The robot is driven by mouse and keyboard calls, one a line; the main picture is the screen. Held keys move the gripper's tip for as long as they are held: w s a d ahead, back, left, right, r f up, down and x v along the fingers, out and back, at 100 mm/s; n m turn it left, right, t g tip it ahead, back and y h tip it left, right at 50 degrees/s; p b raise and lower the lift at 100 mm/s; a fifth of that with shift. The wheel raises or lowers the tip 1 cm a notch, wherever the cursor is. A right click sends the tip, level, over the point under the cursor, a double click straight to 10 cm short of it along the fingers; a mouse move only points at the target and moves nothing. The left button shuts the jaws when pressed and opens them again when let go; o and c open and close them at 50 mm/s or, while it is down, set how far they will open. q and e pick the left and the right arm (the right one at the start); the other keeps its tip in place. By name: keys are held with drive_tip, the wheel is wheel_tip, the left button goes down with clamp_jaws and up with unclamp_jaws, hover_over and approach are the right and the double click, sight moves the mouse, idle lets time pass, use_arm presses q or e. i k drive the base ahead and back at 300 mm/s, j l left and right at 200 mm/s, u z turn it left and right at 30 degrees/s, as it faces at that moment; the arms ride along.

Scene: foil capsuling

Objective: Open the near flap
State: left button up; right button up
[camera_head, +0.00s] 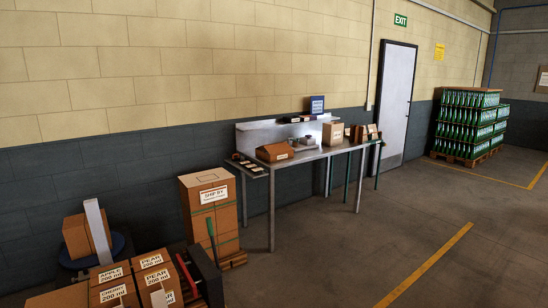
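Neither of my grippers is in view. No flap that I can single out as the near flap shows. Closest to me, at the lower left, stand several brown cartons with white labels: one reads apple (112,291), another reads pear (150,262). A pale panel stands up at the front of the pear cartons, and I cannot tell whether it is a flap. A tall brown carton stack (209,213) with a "ship by" label and green straps stands behind them. A brown carton (277,152) and a lighter box (333,133) sit on the metal bench.
The metal bench (310,156) stands along the wall, with small items on it. A white upright post (98,232) stands at the left by a blue round base. A pallet of green bottles (467,125) is at the far right. The floor (350,250) ahead is clear.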

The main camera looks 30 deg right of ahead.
sight(279, 148)
drive_tip(key=i+l+z, duration=1)
drive_tip(key=z, duration=0.2)
drive_tip(key=i+l+z, duration=0.1)
drive_tip(key=i+z, duration=0.75)
drive_tip(key=z, duration=0.15)
drive_tip(key=i+u, duration=0.1)
drive_tip(key=i, duration=0.35)
drive_tip(key=i+l, duration=0.15)
drive_tip(key=i, duration=0.25)
drive_tip(key=i+j+u, duration=0.1)
drive_tip(key=u, duration=0.3)
drive_tip(key=i+u, duration=0.5)
drive_tip(key=u, duration=0.35)
drive_tip(key=i+u, duration=0.25)
drive_tip(key=i, duration=0.15)
drive_tip(key=i+u, duration=0.3)
drive_tip(key=i, duration=0.15)
drive_tip(key=i+j+z, duration=0.4)
drive_tip(key=i+j, duration=0.15)
drive_tip(key=i, duration=0.25)
drive_tip(key=i+j+z, duration=0.4)
drive_tip(key=i+j, duration=0.3)
